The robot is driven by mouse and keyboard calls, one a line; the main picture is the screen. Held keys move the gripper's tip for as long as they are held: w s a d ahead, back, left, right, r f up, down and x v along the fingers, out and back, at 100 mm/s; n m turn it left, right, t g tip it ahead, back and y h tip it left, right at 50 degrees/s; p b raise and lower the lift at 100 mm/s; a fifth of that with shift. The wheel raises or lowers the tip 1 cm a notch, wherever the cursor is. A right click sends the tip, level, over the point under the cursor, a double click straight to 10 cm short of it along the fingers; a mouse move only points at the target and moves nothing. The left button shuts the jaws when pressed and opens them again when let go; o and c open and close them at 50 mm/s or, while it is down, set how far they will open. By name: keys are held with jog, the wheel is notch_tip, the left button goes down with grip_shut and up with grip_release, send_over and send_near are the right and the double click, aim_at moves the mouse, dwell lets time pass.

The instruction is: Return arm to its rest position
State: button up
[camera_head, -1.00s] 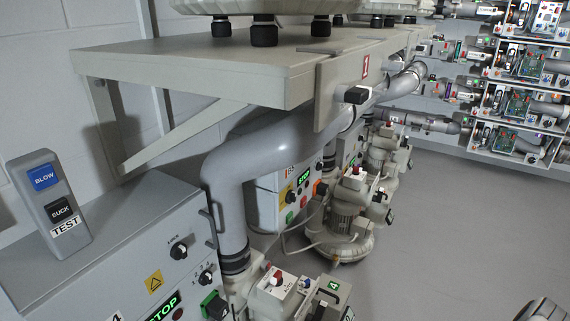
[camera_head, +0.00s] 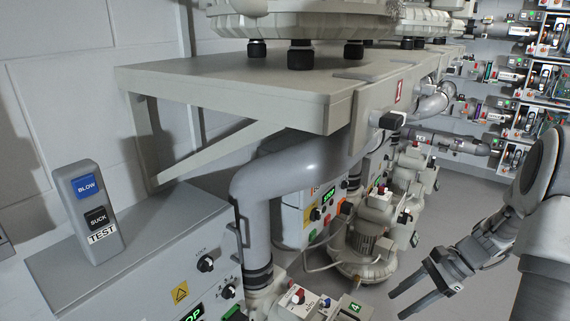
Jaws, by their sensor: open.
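My gripper (camera_head: 408,295) is at the lower right of the head view, with its two fingers pointing down and left. The fingers stand apart and nothing is between them. My arm (camera_head: 545,190) comes in from the right edge, bent at a joint above the gripper. The gripper is over the open floor, to the right of the blower machines, and appears clear of them.
A grey shelf (camera_head: 215,85) juts from the wall. A thick grey pipe (camera_head: 290,170) runs below it to blowers (camera_head: 365,245) on the floor. Racks (camera_head: 540,85) stand at the back right.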

jog(key=s+a+r+n+t+h, duration=0.1)
jog(key=s+a+r+n+h, duration=0.15)
jog(key=r, duration=0.35)
jog(key=s+a+r+n+t+h, duration=0.1)
jog(key=s+a+r+n+h, duration=0.2)
jog(key=r, duration=0.4)
jog(key=s+a+r+n+t+h, duration=0.1)
jog(key=a+r+n, duration=0.1)
jog(key=r+n, duration=0.35)
jog(key=s+a+n+t+h+b, duration=0.1)
jog(key=s+a+n+t+h, duration=0.25)
jog(key=s, duration=0.55)
notch_tip(320, 180, up, 26)
jog(key=n+y+p, duration=0.1)
jog(key=n+p, duration=0.1)
jog(key=p, duration=2.3)
jog(key=shift+w+a+f+g+y, duration=0.15)
jog(key=shift+a+g+y, duration=0.2)
jog(key=shift+y, duration=0.05)
